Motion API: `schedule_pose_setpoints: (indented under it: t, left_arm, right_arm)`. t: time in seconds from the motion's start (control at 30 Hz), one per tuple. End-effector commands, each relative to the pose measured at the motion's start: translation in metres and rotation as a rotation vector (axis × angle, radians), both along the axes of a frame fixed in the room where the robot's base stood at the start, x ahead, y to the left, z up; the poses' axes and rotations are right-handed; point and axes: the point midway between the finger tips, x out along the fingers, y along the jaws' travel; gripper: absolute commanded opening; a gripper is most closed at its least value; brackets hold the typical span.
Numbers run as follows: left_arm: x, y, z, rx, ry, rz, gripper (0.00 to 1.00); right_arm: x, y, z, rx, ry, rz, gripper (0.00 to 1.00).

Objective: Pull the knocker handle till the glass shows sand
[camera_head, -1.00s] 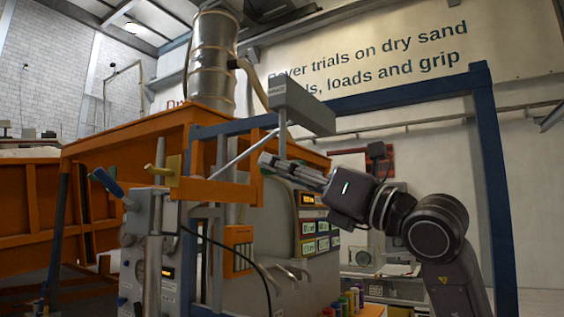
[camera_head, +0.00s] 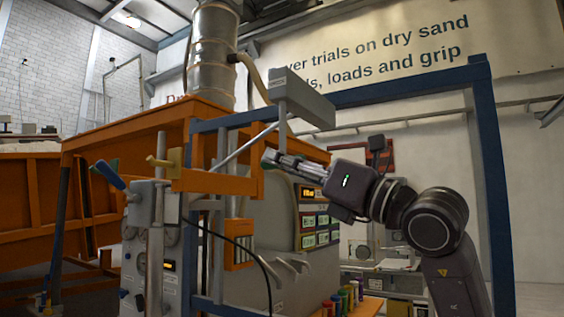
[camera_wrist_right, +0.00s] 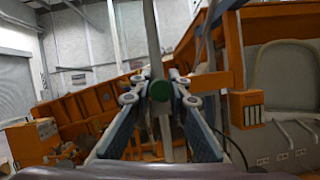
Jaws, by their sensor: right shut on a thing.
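In the head view my right gripper (camera_head: 268,158) is at the lower end of a grey vertical bar (camera_head: 282,132) hanging under a grey box (camera_head: 303,100). In the right wrist view the fingers (camera_wrist_right: 160,88) close around a round green-ended grip (camera_wrist_right: 160,91), which I take to be the knocker handle, with a grey bar (camera_wrist_right: 151,38) rising above it. In the head view the fingers hide the grip. I cannot make out the glass or any sand in it. My left gripper is not in view.
A metal drum (camera_head: 213,60) stands above the orange bed (camera_head: 130,122). A blue frame (camera_head: 487,150) arches over my right arm. A panel with a blue-handled lever (camera_head: 108,175) and a yellow-handled valve (camera_head: 165,162) stands at the left. Coloured bottles (camera_head: 342,298) stand low in front.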

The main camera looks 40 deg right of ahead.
Motion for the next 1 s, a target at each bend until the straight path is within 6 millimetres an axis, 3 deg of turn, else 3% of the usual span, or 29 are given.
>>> schedule_pose_setpoints:
  t: [0.3,0.67,0.7,0.8,1.0]
  left_arm:
    - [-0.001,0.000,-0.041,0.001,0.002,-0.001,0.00]
    - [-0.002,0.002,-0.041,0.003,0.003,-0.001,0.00]
    - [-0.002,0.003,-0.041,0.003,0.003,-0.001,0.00]
    - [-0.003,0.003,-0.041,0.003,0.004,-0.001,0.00]
    - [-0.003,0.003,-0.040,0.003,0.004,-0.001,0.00]
  right_arm:
    - [0.000,0.000,-0.045,-0.001,0.002,0.000,0.00]
    - [0.002,0.002,-0.048,-0.004,0.011,0.003,0.00]
    - [0.002,0.002,-0.048,-0.004,0.012,0.003,0.19]
    - [0.002,0.001,-0.048,-0.003,0.010,0.001,0.30]
    - [0.001,0.001,-0.046,-0.002,0.005,0.001,0.33]
